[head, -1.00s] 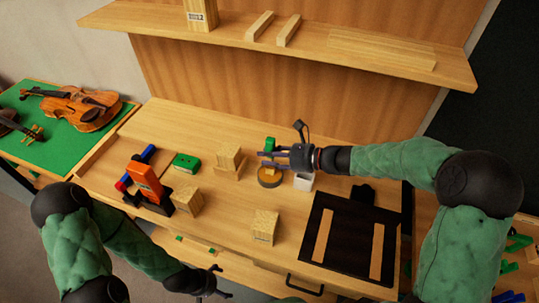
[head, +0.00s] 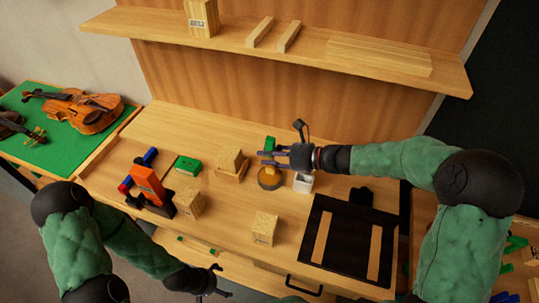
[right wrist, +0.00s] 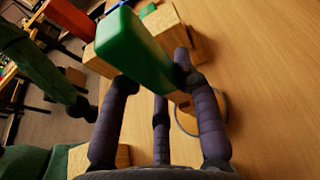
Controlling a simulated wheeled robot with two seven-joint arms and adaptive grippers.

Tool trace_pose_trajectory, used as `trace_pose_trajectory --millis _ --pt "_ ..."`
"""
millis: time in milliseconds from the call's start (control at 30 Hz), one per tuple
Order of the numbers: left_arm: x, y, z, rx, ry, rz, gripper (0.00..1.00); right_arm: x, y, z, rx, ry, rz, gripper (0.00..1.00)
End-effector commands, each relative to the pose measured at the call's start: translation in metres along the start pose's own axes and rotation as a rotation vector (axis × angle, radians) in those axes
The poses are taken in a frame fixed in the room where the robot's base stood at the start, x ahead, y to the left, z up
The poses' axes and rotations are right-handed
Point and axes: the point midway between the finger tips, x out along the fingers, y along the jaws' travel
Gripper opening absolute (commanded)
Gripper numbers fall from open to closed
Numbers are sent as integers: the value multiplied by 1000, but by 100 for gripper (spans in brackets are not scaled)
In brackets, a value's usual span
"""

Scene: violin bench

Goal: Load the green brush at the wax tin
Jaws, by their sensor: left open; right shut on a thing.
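The green brush (head: 269,144) is held by my right gripper (head: 267,157), which is shut on it. In the right wrist view the brush (right wrist: 140,48) shows as a green block between the fingers. The round wax tin (head: 270,179), with a dark rim and a yellowish top, stands on the bench just below the gripper. In the right wrist view part of the tin's rim (right wrist: 223,106) shows behind a finger. The brush appears above the tin; I cannot tell whether they touch. My left gripper (head: 223,281) is open and empty in front of the bench's front edge.
A white cup (head: 303,183) stands right of the tin. A shelf (head: 370,65) overhangs the back.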

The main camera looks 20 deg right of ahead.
Motion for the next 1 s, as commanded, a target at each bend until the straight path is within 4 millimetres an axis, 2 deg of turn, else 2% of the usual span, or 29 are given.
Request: trace_pose_trajectory --millis 33,633,1000 --pt "-6 2 0 0 0 0 93 -2 0 7 -1 -1 0 0" --pt "-39 14 1 0 0 0 93 -14 -2 46 -1 -1 0 0" --pt "-41 15 2 0 0 0 93 -15 -2 48 -1 -1 0 0"
